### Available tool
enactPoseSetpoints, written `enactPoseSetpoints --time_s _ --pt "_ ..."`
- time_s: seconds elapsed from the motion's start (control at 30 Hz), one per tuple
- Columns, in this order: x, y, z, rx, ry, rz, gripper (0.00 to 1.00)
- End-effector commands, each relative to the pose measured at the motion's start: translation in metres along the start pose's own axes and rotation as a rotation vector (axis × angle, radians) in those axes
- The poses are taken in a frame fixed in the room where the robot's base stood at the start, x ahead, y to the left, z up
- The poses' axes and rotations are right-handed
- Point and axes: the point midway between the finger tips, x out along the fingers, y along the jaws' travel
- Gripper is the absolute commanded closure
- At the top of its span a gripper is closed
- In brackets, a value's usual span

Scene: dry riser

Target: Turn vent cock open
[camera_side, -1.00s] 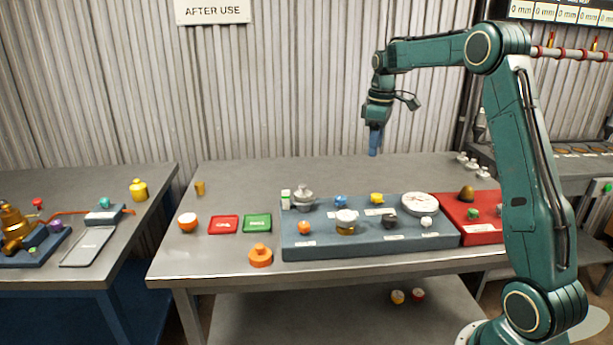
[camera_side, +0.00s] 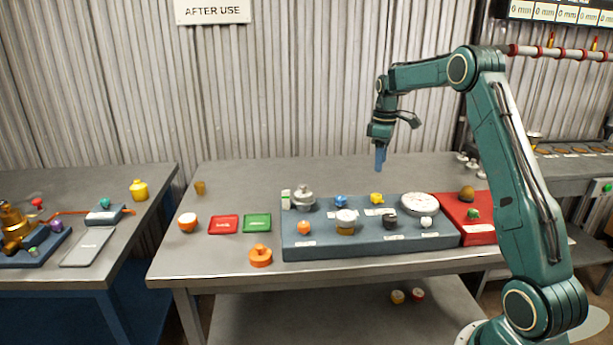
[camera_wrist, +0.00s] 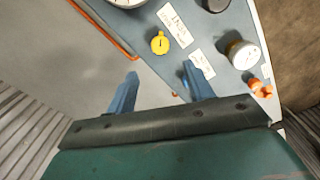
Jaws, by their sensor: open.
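An orange knob (camera_side: 304,227) is at the front left and a white one (camera_side: 426,222) at the front right. My gripper (camera_side: 380,166) is open and empty, above the yellow knob and apart from it (camera_wrist: 160,72).
On the panel are a round white gauge (camera_side: 420,203), a white-and-gold cap (camera_side: 346,222), a black knob (camera_side: 390,221) and a silver fitting (camera_side: 303,198). A red panel (camera_side: 480,232) adjoins on the right. Bare table (camera_side: 270,180) lies behind.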

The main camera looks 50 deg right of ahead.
Motion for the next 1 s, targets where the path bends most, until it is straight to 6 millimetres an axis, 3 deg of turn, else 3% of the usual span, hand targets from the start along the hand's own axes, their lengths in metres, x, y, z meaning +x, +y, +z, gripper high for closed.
enactPoseSetpoints --time_s 0.6,1.0 --pt "0.091 0.0 0.0 0.0 -0.001 -0.002 0.48" --pt "0.111 0.0 0.0 0.0 0.0 0.0 0.48"
